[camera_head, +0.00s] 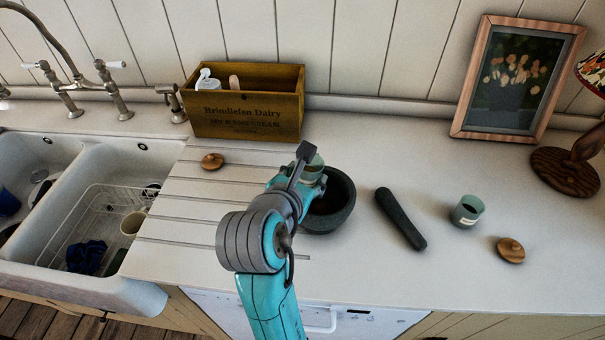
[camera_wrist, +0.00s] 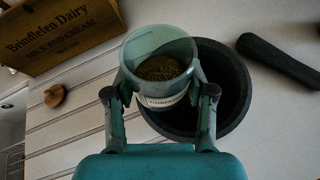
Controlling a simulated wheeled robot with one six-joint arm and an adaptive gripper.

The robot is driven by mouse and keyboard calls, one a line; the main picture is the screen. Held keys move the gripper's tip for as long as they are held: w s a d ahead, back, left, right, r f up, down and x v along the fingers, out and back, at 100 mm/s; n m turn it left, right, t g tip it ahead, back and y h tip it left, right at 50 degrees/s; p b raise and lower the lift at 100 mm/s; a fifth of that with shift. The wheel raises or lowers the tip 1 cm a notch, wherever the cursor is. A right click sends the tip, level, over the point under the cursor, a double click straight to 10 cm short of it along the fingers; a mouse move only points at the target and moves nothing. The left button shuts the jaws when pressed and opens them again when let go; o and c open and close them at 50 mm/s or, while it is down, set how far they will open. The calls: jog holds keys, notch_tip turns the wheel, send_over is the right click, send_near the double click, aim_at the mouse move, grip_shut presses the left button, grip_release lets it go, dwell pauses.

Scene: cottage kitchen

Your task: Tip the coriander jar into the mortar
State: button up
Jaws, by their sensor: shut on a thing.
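My gripper (camera_wrist: 160,98) is shut on the coriander jar (camera_wrist: 163,97), a pale green glass jar with a partly readable white label. Its mouth is open and brown-green contents lie inside. In the head view my gripper (camera_head: 306,166) and arm hide most of the jar (camera_head: 314,172). The dark stone mortar (camera_head: 343,207) stands just right of and partly behind the jar. In the wrist view the jar overlaps the left part of the mortar (camera_wrist: 238,80). The jar looks roughly upright; its exact tilt and height above the mortar are hard to tell.
A dark pestle (camera_head: 400,218) lies right of the mortar. Further right are another jar (camera_head: 467,211) and a wooden lid (camera_head: 510,249). A second wooden lid (camera_head: 212,161) lies left, before a wooden crate (camera_head: 250,112). The sink (camera_head: 105,165) is at far left.

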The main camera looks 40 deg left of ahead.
dwell(0.6)
jog(key=shift+r, duration=2)
